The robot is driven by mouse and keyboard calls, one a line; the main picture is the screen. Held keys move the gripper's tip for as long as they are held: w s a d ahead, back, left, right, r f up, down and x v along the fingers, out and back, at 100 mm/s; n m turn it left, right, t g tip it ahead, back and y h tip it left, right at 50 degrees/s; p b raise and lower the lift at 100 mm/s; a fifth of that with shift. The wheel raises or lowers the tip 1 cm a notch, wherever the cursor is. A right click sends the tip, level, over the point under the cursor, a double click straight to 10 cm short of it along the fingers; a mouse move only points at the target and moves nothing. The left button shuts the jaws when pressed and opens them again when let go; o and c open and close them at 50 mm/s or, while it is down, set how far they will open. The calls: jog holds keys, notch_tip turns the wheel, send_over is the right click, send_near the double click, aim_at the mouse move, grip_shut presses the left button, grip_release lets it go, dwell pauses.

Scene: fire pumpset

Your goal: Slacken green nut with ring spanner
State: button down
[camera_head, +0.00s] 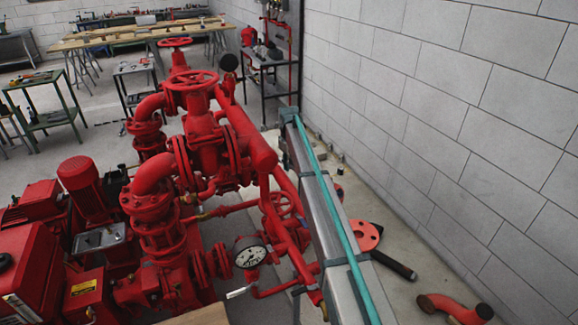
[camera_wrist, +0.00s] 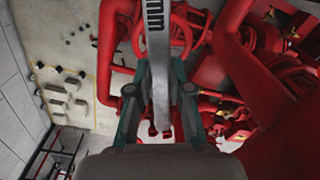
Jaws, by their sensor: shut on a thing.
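In the wrist view my gripper (camera_wrist: 162,102) is shut on the grey ring spanner (camera_wrist: 157,42), with a finger on either side of its flat shank. The shank runs from between the fingers up and out of the top edge; dark "mm" lettering shows on it. The spanner's upper end is out of frame, so I cannot tell whether it is around anything. I cannot make out the green nut in either view. In the head view I cannot clearly make out my gripper or the spanner.
The red pumpset with pipes, valves and a handwheel (camera_head: 191,79) fills the head view's left and middle. A pressure gauge (camera_head: 251,256) sits low among the pipes. A block wall (camera_head: 440,110) bounds the right. A loose red pipe bend (camera_head: 452,308) lies on the floor.

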jog(key=shift+r+p, duration=0.65)
jog(key=shift+r, duration=1.35)
